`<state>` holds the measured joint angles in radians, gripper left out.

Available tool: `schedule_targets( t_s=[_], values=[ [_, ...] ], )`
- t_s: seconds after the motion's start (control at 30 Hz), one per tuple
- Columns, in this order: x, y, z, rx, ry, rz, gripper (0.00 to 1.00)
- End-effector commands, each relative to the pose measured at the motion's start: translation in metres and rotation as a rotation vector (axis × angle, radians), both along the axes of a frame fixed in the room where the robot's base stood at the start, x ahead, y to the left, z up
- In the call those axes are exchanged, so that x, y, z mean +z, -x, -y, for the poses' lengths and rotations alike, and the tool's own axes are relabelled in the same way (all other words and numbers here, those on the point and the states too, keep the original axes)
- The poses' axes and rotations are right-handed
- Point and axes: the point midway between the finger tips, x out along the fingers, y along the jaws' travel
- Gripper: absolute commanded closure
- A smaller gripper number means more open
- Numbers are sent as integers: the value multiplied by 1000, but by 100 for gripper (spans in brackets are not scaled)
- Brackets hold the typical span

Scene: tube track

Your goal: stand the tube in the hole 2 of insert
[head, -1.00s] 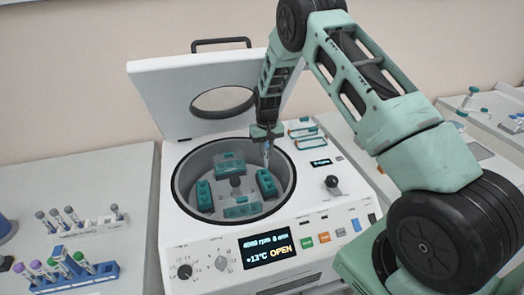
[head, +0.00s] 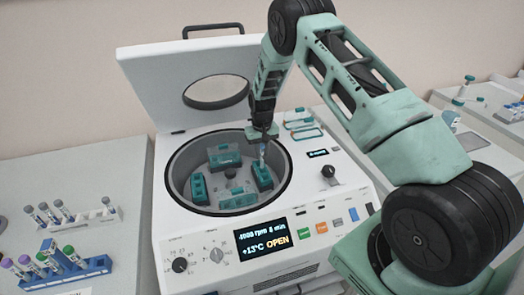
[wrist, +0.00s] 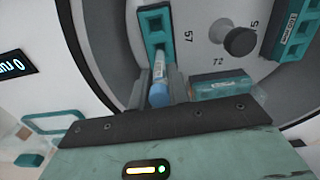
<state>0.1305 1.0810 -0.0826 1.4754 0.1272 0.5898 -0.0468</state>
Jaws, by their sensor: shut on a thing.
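The tube (wrist: 159,92) is slim and clear, with a blue cap, and is gripped between the fingers of my gripper (wrist: 160,98). In the head view the tube (head: 262,153) hangs roughly upright below my gripper (head: 262,140), over the right-hand teal insert (head: 263,180) in the centrifuge bowl. In the wrist view the far end of the tube meets the teal insert (wrist: 151,22), which has a row of holes. I cannot tell which hole it is at, or whether its tip is inside. The fingers hide part of the tube.
The open centrifuge (head: 170,222) has its lid (head: 150,90) raised behind the bowl. Other teal inserts (head: 224,156) sit around the central rotor knob (head: 230,171). A blue rack (head: 98,265) and a white rack (head: 103,217) with tubes stand at left. The bowl wall encloses my gripper's space.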

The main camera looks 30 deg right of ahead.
Motion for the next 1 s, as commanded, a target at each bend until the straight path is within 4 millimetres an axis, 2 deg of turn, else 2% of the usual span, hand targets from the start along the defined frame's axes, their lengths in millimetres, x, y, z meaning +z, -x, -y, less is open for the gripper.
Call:
schedule_targets(
  t_s=[1.0],
  values=[
    [-9, 0, 0, 0, 0, 0, 95]
  ],
)
